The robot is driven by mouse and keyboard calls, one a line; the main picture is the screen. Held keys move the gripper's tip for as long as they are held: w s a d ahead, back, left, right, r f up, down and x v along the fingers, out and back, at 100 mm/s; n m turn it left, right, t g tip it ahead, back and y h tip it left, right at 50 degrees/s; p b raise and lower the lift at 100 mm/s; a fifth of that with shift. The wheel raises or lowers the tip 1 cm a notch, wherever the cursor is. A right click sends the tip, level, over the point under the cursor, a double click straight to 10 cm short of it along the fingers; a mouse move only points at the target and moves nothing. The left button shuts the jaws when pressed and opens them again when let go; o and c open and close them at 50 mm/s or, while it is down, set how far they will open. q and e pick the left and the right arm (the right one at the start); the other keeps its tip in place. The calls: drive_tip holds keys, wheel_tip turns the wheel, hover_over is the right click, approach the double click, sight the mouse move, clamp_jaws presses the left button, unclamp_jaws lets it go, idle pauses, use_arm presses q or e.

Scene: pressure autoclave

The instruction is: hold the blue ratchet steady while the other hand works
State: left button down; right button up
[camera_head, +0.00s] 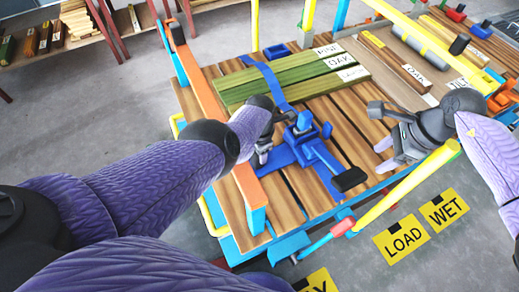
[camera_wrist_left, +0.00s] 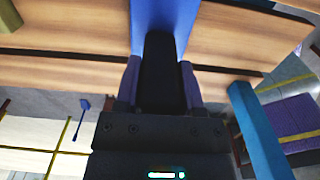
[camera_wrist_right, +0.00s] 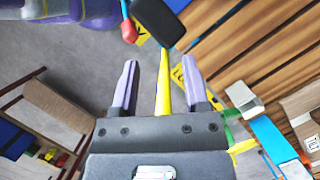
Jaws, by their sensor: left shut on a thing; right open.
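The blue ratchet (camera_head: 304,133) sits upright on a blue strap (camera_head: 265,78) across the wooden slats. Its lever (camera_head: 325,157) slants toward the lower right and ends in a black grip (camera_head: 348,179). My left gripper (camera_head: 263,150) is at the ratchet's left side. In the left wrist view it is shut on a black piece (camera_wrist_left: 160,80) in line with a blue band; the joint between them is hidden. My right gripper (camera_head: 379,156) is open and empty, to the right of the lever. The right wrist view shows the black grip (camera_wrist_right: 160,20) beyond its fingers.
Green boards (camera_head: 290,80) lie under the strap behind the ratchet. An orange rail (camera_head: 195,75) runs along the left. A yellow bar (camera_head: 415,185) passes below my right gripper. A red-and-blue handle (camera_head: 330,236) sticks out at the front edge.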

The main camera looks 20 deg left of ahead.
sight(351, 177)
idle(0.7)
drive_tip(key=c, duration=0.6)
drive_tip(key=shift+s+a+f+m, duration=0.1)
drive_tip(key=shift+s+f+m, duration=0.1)
drive_tip(key=shift+m, duration=0.3)
clamp_jaws()
drive_tip(key=m, duration=0.2)
drive_tip(key=s+a+m+t+h, duration=0.1)
drive_tip(key=m, duration=0.1)
drive_tip(key=m+t, duration=0.1)
drive_tip(key=m, duration=0.1)
drive_tip(key=shift+s+a+f+m+h, duration=0.15)
drive_tip(key=shift+s+f+m+h, duration=0.15)
drive_tip(key=x, duration=0.6)
drive_tip(key=shift+w+a+f, duration=0.1)
drive_tip(key=shift+a+f, duration=0.05)
drive_tip(key=shift+f, duration=0.35)
